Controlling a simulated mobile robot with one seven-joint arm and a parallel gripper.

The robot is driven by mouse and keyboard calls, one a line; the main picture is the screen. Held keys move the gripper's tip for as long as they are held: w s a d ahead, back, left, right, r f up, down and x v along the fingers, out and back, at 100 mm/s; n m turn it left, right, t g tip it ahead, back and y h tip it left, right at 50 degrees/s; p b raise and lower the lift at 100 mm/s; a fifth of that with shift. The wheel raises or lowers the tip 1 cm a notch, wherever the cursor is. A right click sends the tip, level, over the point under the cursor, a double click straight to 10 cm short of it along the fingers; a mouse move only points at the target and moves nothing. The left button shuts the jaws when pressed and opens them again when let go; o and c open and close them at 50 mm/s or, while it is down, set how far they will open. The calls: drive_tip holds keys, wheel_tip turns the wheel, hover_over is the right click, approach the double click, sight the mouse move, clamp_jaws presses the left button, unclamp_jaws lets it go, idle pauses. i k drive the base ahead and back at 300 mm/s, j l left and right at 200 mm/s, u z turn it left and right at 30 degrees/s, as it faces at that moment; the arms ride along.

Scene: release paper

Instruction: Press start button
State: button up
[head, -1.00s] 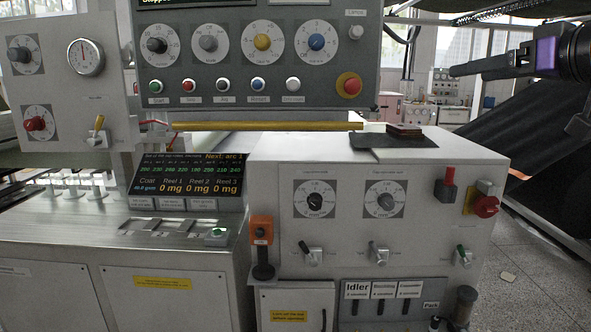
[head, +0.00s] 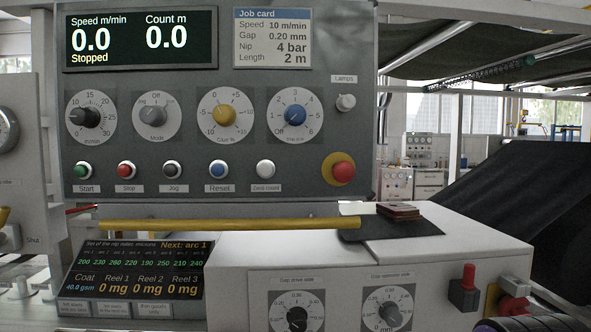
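The green Start button (head: 83,169) is at the left end of a row of round push buttons on the grey upright control panel (head: 330,115). Its label "Start" sits just below it. The panel's display (head: 140,39) reads speed 0.0, count 0.0 and "Stopped". I cannot make out my gripper in this view, so its opening and its distance from the button do not show.
Red Stop (head: 126,170), Jog (head: 173,169), blue Reset (head: 219,170) and Zero count (head: 265,169) buttons share the row. A red mushroom button (head: 343,172) stands at its right. A yellow bar (head: 215,223) runs below the panel. Dark sheeting (head: 500,210) hangs at right.

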sight(80, 171)
drive_tip(key=u, duration=1.65)
